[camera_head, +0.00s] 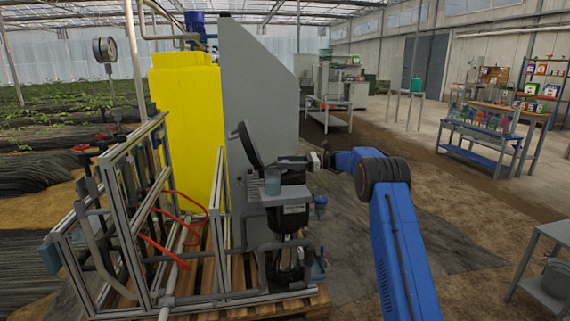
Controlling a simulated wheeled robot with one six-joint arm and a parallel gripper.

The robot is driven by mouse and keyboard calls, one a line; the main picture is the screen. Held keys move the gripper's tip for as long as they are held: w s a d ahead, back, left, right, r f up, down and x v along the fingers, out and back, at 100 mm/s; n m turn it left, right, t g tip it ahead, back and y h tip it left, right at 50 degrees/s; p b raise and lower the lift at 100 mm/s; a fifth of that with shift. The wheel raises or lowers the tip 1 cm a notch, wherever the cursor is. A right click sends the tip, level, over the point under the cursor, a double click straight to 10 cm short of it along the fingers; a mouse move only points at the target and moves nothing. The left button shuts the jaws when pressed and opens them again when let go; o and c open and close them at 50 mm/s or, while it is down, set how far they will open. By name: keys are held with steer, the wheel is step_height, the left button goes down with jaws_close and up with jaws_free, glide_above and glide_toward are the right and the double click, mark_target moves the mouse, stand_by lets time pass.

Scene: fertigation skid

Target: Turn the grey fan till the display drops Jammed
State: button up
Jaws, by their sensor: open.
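A dark pump motor (290,222) stands upright on the skid in the middle of the head view. A black round cover (249,144) stands tilted up at its upper left. I cannot clearly make out the grey fan; the motor's top is small and seen at a low angle. No readable display or Jammed text shows. My gripper (318,157) is at the end of my blue arm, just right of and slightly above the motor top. It looks empty and apart from the motor; its jaws are small here. It is open.
A tall grey cabinet (258,100) and a yellow tank (186,115) stand behind the motor. An aluminium frame (128,225) with red hoses is at left.

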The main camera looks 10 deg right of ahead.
steer(key=c, duration=1)
steer(key=shift+r+m+t, duration=0.1)
steer(key=shift+m+t, duration=0.5)
steer(key=shift+t, duration=0.3)
steer(key=shift+m+t+h, duration=0.6)
steer(key=shift+m+t, duration=0.2)
steer(key=shift+t, duration=0.4)
steer(key=o, duration=1)
steer(key=shift+d, duration=0.1)
steer(key=v, duration=1.7)
steer(key=shift+s+d, duration=0.1)
steer(key=shift+d, duration=0.1)
